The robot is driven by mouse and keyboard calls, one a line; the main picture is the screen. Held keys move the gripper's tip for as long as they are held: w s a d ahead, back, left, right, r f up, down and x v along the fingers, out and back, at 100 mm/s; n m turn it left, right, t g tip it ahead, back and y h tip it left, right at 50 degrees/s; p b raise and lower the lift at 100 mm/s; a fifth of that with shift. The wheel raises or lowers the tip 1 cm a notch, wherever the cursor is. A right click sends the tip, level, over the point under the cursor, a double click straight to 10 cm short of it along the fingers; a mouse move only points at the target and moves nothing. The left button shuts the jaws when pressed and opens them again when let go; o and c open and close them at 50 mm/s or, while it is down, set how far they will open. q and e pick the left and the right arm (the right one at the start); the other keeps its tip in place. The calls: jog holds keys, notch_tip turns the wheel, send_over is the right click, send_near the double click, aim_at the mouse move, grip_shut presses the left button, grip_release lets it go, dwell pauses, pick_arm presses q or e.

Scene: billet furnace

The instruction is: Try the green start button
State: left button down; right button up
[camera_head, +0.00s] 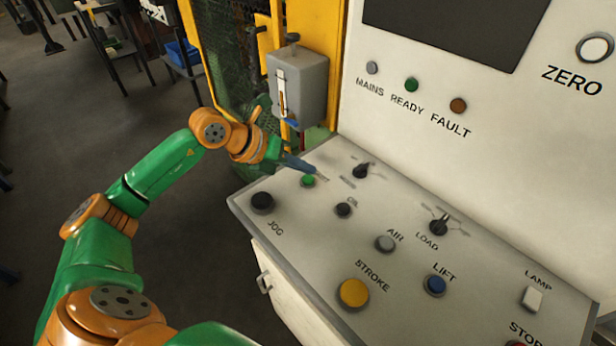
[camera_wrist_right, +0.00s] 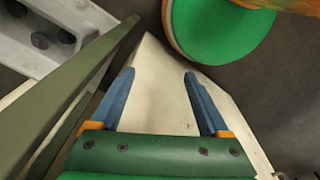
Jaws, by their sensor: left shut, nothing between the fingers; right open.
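The green start button (camera_head: 308,181) sits near the back left of the sloping control panel (camera_head: 400,290). Its label is partly hidden, with only the last letters showing. My left gripper (camera_head: 312,169) is shut and empty, its blue fingertips just above and behind the button. I cannot tell whether the tips touch it. My right gripper (camera_wrist_right: 160,95) is open and empty in the right wrist view, with a pale surface (camera_wrist_right: 158,88) beyond its fingers. The right gripper is not seen in the head view.
Near the green button are the black JOG button (camera_head: 262,202), the black OIL button (camera_head: 343,209) and a black selector knob (camera_head: 361,171). A yellow STROKE button (camera_head: 353,293) and blue LIFT button (camera_head: 434,285) are further forward. A grey box (camera_head: 298,85) stands behind my left wrist.

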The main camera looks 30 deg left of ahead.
aim_at(303, 181)
pick_arm(q)
jog(key=shift+f, duration=0.15)
dwell(0.6)
jog(key=shift+f+b, duration=0.3)
jog(key=shift+b, duration=0.1)
jog(key=shift+f+b, duration=0.4)
jog(key=shift+f, duration=0.05)
dwell(0.4)
jog(key=shift+r, duration=0.15)
jog(key=shift+r+p, duration=0.7)
jog(key=shift+r, duration=0.05)
notch_tip(303, 181, up, 5)
jog(key=p, duration=0.4)
jog(key=shift+r, duration=0.1)
